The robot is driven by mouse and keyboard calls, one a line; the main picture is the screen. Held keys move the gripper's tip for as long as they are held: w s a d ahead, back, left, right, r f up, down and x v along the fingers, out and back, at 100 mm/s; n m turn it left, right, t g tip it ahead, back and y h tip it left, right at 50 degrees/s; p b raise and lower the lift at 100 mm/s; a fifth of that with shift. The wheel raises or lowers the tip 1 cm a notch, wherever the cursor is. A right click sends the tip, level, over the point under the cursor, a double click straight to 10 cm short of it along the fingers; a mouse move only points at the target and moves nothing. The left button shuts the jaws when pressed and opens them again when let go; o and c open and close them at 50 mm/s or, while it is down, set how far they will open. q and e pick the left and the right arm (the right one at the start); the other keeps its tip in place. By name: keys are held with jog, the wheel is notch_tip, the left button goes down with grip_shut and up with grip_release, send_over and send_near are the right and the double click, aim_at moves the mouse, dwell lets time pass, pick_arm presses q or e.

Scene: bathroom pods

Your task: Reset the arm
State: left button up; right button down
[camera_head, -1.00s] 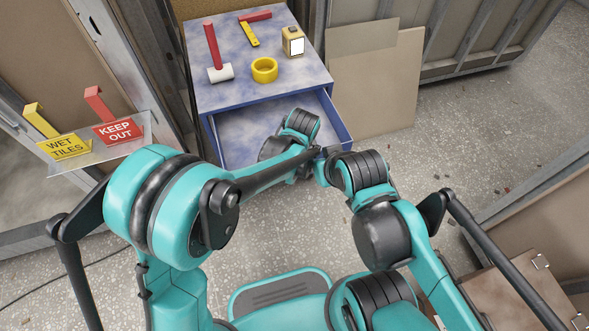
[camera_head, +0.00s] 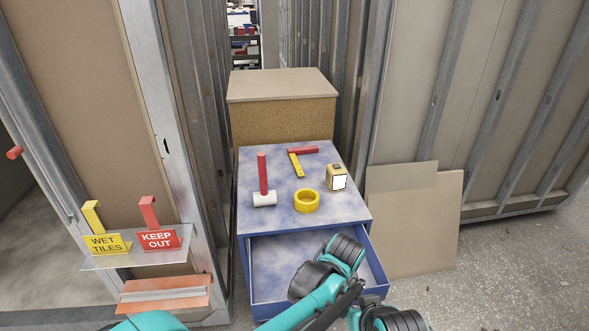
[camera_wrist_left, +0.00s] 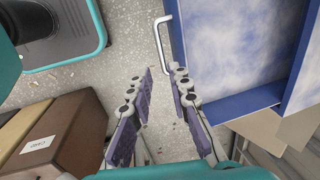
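My left gripper (camera_wrist_left: 160,105) shows in the left wrist view. Its two fingers stand apart with only floor between them, so it is open and empty. It hangs beside the open blue drawer (camera_wrist_left: 240,108) and its metal handle (camera_wrist_left: 160,40). In the head view my teal arm links reach over the front of the same drawer (camera_head: 268,275), and neither gripper's fingers can be made out there. My right gripper is in neither current view. The part of the drawer that shows is empty.
On the blue cabinet top (camera_head: 335,212) are a mallet (camera_head: 263,180), a red-and-yellow tool (camera_head: 298,158), yellow tape (camera_head: 306,201) and a tape measure (camera_head: 337,177). Two signs (camera_head: 107,243) stand on a shelf at left. A board (camera_head: 425,220) leans at right. Brown boxes (camera_wrist_left: 60,140) lie near the gripper.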

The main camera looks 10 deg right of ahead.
pick_arm(q)
jog(key=a+r+n+t, duration=0.1)
jog(key=a+r+n, duration=0.45)
jog(key=a, duration=0.55)
jog(key=s+a+r+n+t, duration=0.1)
jog(key=s+a+n, duration=0.3)
jog(key=a, duration=0.7)
jog(key=s+a+r+n+t, duration=0.2)
jog(key=s+a+n, duration=0.3)
jog(key=a+n, duration=0.3)
jog(key=a+t, duration=0.1)
jog(key=a, duration=0.1)
jog(key=shift+s+a+r, duration=0.15)
jog(key=shift+s+a, duration=0.15)
jog(key=shift+a, duration=0.1)
